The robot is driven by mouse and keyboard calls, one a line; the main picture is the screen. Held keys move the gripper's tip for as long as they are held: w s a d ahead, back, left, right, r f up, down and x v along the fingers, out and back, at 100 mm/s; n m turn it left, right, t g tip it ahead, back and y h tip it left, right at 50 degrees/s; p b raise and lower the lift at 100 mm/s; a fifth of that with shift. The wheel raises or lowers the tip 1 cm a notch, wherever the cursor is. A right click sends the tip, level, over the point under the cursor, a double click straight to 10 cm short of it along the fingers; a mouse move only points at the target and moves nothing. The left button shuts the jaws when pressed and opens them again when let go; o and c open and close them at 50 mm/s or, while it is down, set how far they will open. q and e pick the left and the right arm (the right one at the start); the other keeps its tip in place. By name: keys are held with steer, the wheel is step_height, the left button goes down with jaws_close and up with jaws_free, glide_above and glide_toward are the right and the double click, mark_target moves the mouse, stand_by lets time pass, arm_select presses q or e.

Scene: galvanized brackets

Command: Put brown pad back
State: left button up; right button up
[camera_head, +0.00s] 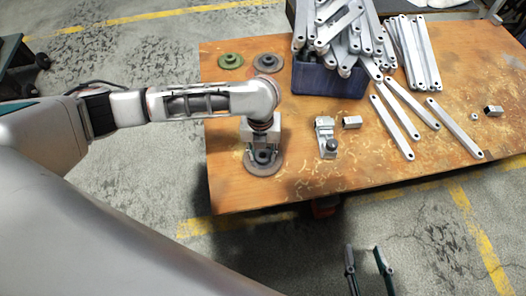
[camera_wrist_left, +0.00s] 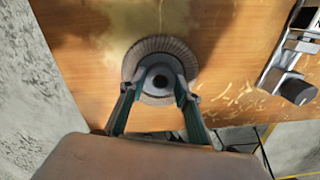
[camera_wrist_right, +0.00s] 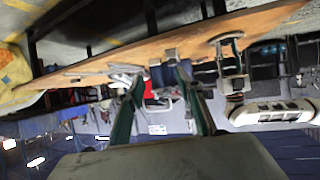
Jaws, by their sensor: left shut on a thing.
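The brown pad, a grey-brown round disc with a dark hub (camera_head: 264,168), is at the front left of the wooden table. My left gripper (camera_head: 263,152) is over it from above, shut on its hub. The left wrist view shows the two fingers (camera_wrist_left: 161,88) on either side of the grey hub, with the bristly rim of the pad (camera_wrist_left: 137,52) around it. I cannot tell whether the pad touches the table. My right gripper (camera_head: 368,262) is open and empty, off the table's front edge; its fingers show apart in the right wrist view (camera_wrist_right: 160,85).
A green pad (camera_head: 231,61) and another grey-brown disc (camera_head: 268,60) lie at the table's back left. A blue bin (camera_head: 325,80) heaped with galvanized bars stands behind. A metal clamp (camera_head: 326,138) is right of the held pad. Loose bars (camera_head: 455,128) lie at right. The table's left side (camera_head: 222,130) is clear.

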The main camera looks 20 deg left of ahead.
mark_target(263, 154)
arm_select(q)
steer(key=shift+f, duration=0.1)
steer(key=o, duration=1.2)
steer(key=shift+f, duration=0.1)
steer(key=shift+c, duration=0.2)
arm_select(e)
steer(key=shift+s+d+f, duration=0.2)
steer(key=shift+s+f, duration=0.3)
steer(key=shift+f, duration=0.15)
arm_select(q)
steer(key=shift+r, duration=0.4)
steer(key=r, duration=0.1)
steer(key=r+p, duration=0.1)
steer(key=r, duration=0.1)
steer(key=r+p, duration=0.1)
steer(key=r, duration=0.1)
steer(key=shift+w+r, duration=0.15)
steer(key=shift+w, duration=0.15)
step_height(263, 154, up, 6)
steer(key=p, duration=0.3)
steer(key=shift+s+a+r, duration=0.15)
steer(key=shift+s, duration=0.15)
arm_select(e)
steer(key=shift+n+g+h, duration=0.6)
steer(key=d, duration=0.1)
steer(key=s+d+f, duration=0.1)
steer(key=d, duration=0.2)
steer(key=shift+s+f, duration=0.15)
steer(key=shift+f, duration=0.1)
steer(key=shift+f, duration=0.15)
